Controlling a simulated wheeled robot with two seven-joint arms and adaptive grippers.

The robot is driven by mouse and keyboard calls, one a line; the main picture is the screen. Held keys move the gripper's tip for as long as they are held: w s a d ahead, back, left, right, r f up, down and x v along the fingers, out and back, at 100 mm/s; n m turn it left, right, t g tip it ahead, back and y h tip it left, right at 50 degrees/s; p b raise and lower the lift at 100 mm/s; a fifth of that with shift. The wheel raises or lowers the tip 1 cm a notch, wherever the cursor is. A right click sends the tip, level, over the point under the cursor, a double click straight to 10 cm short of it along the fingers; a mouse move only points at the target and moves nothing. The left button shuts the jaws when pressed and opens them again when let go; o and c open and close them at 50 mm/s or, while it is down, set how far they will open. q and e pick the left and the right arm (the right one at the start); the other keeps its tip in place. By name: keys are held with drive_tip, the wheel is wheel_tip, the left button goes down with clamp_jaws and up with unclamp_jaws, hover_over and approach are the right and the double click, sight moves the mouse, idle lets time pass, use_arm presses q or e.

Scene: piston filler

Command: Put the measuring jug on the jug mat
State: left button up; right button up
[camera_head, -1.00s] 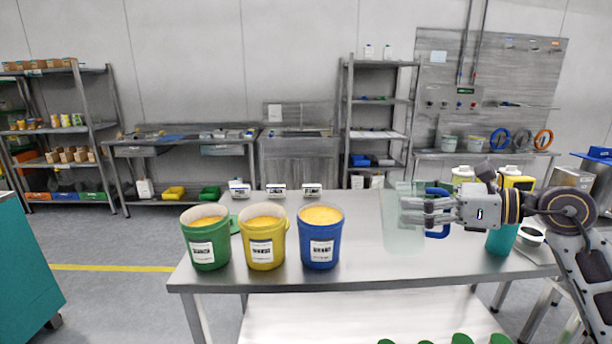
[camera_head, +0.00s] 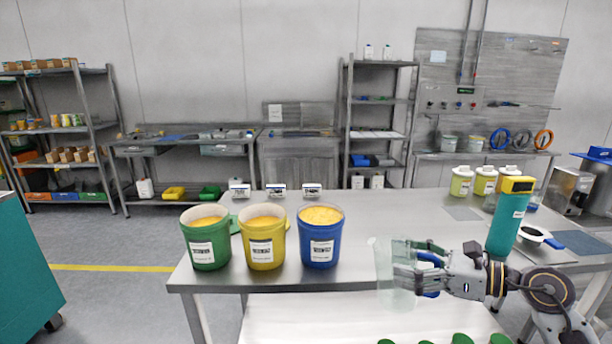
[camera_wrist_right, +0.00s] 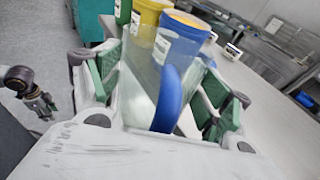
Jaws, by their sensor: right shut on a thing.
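The measuring jug (camera_head: 383,262) is clear with a blue handle. My right gripper (camera_head: 400,266) is shut on it by the handle and holds it upright at the table's front edge, right of the blue bucket. In the right wrist view the jug (camera_wrist_right: 136,98) and its blue handle sit between the green finger pads (camera_wrist_right: 160,95). Flat mats lie on the table: a grey one (camera_head: 462,213) behind the jug and a blue-grey one (camera_head: 586,243) at the far right. I cannot tell which is the jug mat. My left gripper (camera_wrist_right: 42,104) seems to hang at the wrist view's left, small.
Green (camera_head: 205,245), yellow (camera_head: 262,250) and blue (camera_head: 320,245) buckets stand on the left of the steel table (camera_head: 405,205). A teal, yellow-topped bottle (camera_head: 507,222), a black-rimmed sieve (camera_head: 540,236) and several yellow-labelled jars (camera_head: 485,181) stand right. The table's middle is clear.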

sight(411, 304)
drive_tip(key=s+f, duration=0.1)
drive_tip(key=f, duration=0.2)
drive_tip(key=s+f, duration=0.1)
drive_tip(key=f, duration=0.5)
drive_tip(key=shift+s+a, duration=0.1)
drive_tip(key=shift+s, duration=0.3)
drive_tip(key=shift+r, duration=0.1)
